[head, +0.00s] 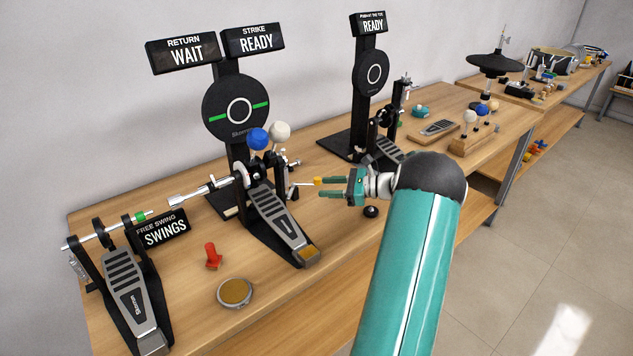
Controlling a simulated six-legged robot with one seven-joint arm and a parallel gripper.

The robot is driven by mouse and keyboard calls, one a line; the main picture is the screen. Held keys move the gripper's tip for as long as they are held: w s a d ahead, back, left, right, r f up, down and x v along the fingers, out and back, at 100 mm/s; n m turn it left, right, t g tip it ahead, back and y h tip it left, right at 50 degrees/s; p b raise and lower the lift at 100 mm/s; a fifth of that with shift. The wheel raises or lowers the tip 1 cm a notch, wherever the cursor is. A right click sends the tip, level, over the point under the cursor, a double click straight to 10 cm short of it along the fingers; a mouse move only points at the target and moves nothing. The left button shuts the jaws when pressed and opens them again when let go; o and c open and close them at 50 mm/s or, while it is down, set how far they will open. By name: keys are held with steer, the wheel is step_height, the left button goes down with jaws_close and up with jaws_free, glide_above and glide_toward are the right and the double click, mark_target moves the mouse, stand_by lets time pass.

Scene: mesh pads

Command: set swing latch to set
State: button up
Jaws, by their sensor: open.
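A thin lever with a yellow knob (317,182) sticks out to the right from the middle drum pedal's frame; it appears to be the swing latch, though no label on it is readable. My gripper (321,187) points left, with its two teal fingers apart and nothing seen held. The fingertips are just right of the knob, close to it; I cannot tell whether they touch. The middle pedal (280,222) stands before a black round pad (236,104) and carries a blue beater (258,139) and a white beater (280,131).
Signs read "RETURN WAIT" (183,54), "STRIKE READY" (254,42) and "FREE SWING SWINGS" (163,231). Another pedal (128,296) stands front left. A red piece (213,256) and a round tan-topped disc (235,292) lie on the wooden bench (185,275). A second pad (373,74) stands behind.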

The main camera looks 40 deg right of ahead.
mark_target(318, 178)
steer(key=s+d+f+m+t, duration=0.1)
steer(key=d, duration=0.1)
steer(key=s+d+f+m+t+h, duration=0.1)
steer(key=s+d, duration=0.1)
steer(key=d, duration=0.1)
steer(key=s+d+f+m+t, duration=0.1)
steer(key=d, duration=0.2)
steer(key=shift+s+d+f+m+h, duration=0.1)
steer(key=shift+s+f+m+h, duration=0.05)
steer(key=shift+f+m+h, duration=0.25)
steer(key=x, duration=1.3)
steer(key=shift+w, duration=0.35)
jaws_close()
